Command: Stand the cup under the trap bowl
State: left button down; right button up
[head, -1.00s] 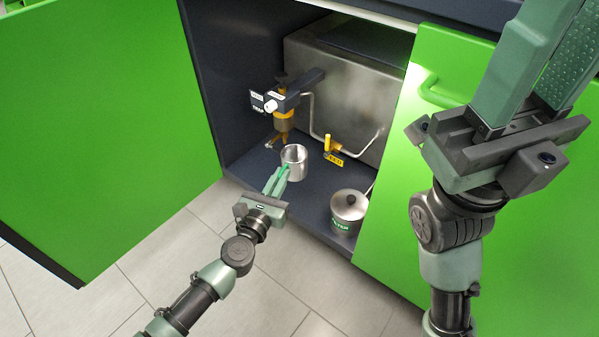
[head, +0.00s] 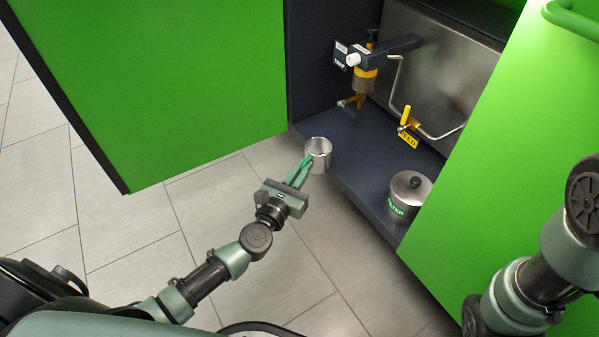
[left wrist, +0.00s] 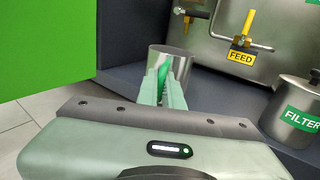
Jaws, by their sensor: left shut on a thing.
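The steel cup (head: 319,148) is upright in the head view, in front of the cabinet floor's front left edge. My left gripper (head: 306,166) is shut on the cup's near side; it also shows in the left wrist view (left wrist: 164,85), with the cup (left wrist: 172,58) at its fingertips. My right gripper is out of view; only part of that arm shows.
The lidded filter pot (head: 409,192) stands on the cabinet floor (head: 372,165) at the right. A yellow FEED valve (head: 406,122) and pipe are behind it. Green doors (head: 160,85) flank the opening. The cabinet floor under the trap looks clear.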

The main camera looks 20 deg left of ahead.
pick_arm(q)
jog(key=w+d+f+b, duration=0.1)
jog(key=w, duration=0.1)
jog(key=w+d+f+b, duration=0.1)
jog(key=w, duration=0.2)
jog(key=w+d+f+b, duration=0.1)
jog(key=w, duration=0.1)
jog(key=shift+w, duration=0.35)
jog(key=w+d+b, duration=0.1)
jog(key=w, duration=0.1)
jog(key=w+d+b, duration=0.1)
jog(key=w, duration=0.2)
jog(key=w+d+b, duration=0.1)
jog(key=w+b, duration=0.1)
jog(key=w, duration=0.1)
jog(key=shift+w+d+f, duration=0.1)
jog(key=shift+w+f, duration=0.05)
jog(key=shift+f, duration=0.15)
jog(key=shift+w+d+b, duration=0.25)
jog(key=shift+w+b, duration=0.1)
jog(key=shift+w, duration=0.15)
jog(key=shift+f, duration=0.25)
jog(key=c, duration=1.5)
grip_release()
